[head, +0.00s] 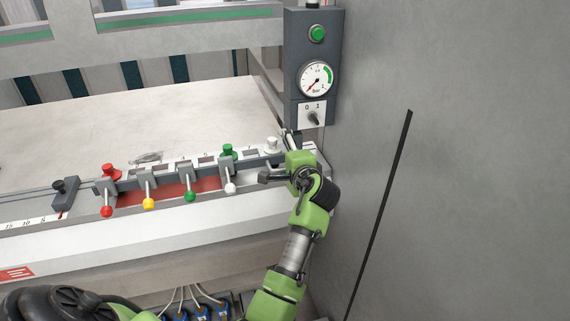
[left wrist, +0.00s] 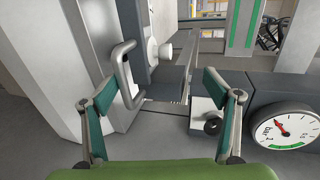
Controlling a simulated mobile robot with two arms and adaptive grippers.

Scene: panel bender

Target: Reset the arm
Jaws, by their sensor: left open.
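My left arm (head: 297,245) reaches up from the bottom of the head view, right of centre. My left gripper (head: 289,138) is at the right end of the machine's front rail, just left of and below the rotary switch (head: 313,118) marked 0 and 1. Its fingers are small and partly hidden there. In the left wrist view the gripper (left wrist: 160,85) is open, its fingers wide apart with nothing between them. The switch knob (left wrist: 212,125) lies by its right finger, with the pressure gauge (left wrist: 283,130) beyond. My right gripper is not in view.
Levers with red (head: 107,211), yellow (head: 149,203), green (head: 190,196) and white (head: 230,188) knobs line the rail left of the gripper. A grey wall (head: 460,170) stands close on the right. A bent handle (left wrist: 123,70) is near the left finger.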

